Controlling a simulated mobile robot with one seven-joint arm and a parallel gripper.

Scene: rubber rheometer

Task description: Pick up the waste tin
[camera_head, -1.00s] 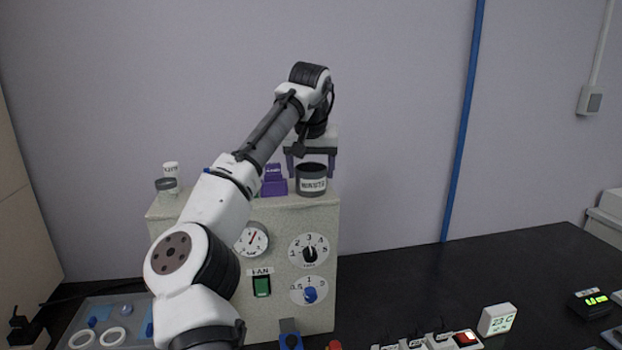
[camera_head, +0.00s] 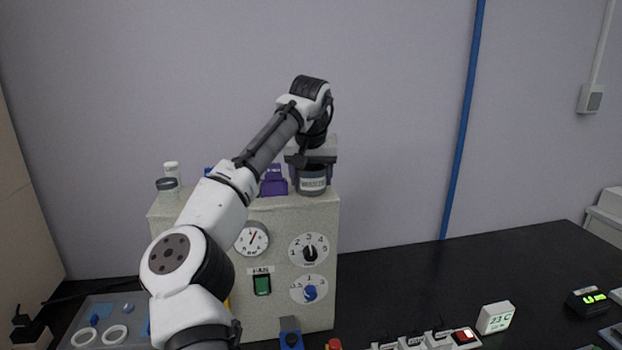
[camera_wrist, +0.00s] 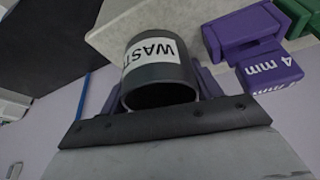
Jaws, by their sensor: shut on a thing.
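The waste tin (camera_head: 313,185) is a dark grey cylinder with a white label, standing upright on top of the beige machine (camera_head: 285,222) near its right end. The wrist view shows it close up, with part of the word WASTE readable on the label (camera_wrist: 150,53). My gripper (camera_head: 312,178) comes down from above with a finger on either side of the tin. It is shut on the tin. In the wrist view the gripper's fingers (camera_wrist: 160,88) flank the tin, partly hidden behind it.
Purple blocks (camera_head: 273,182), one marked 4 mm in the wrist view (camera_wrist: 270,68), stand just left of the tin. Jars (camera_head: 168,180) stand at the machine's left end.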

